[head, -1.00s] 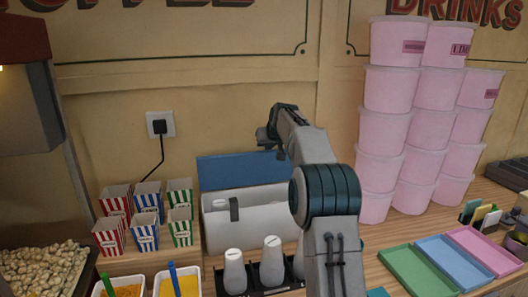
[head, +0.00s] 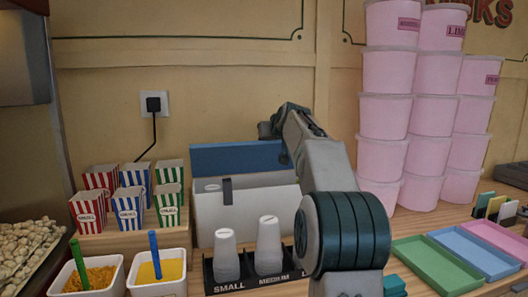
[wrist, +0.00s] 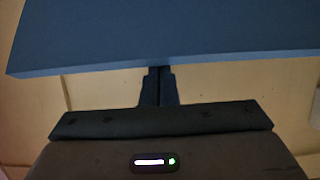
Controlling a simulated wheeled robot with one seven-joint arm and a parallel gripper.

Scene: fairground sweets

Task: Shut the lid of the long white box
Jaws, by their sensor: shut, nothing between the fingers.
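The long white box (head: 245,212) stands at the back of the counter against the wall, with a dark latch (head: 227,190) on its front. Its blue lid (head: 222,158) is open and stands up at the box's back edge. The pale inside shows between lid and front wall. My gripper (head: 265,130) is shut and empty, just above and by the lid's top edge at its right part. In the wrist view the blue lid (wrist: 160,35) spans the top, and my closed fingers (wrist: 158,75) reach its near edge. I cannot tell whether they touch it.
A cup holder (head: 250,284) with white cups stands in front of the box. Tall pink tubs (head: 385,125) are stacked at right, beside coloured trays (head: 440,265).

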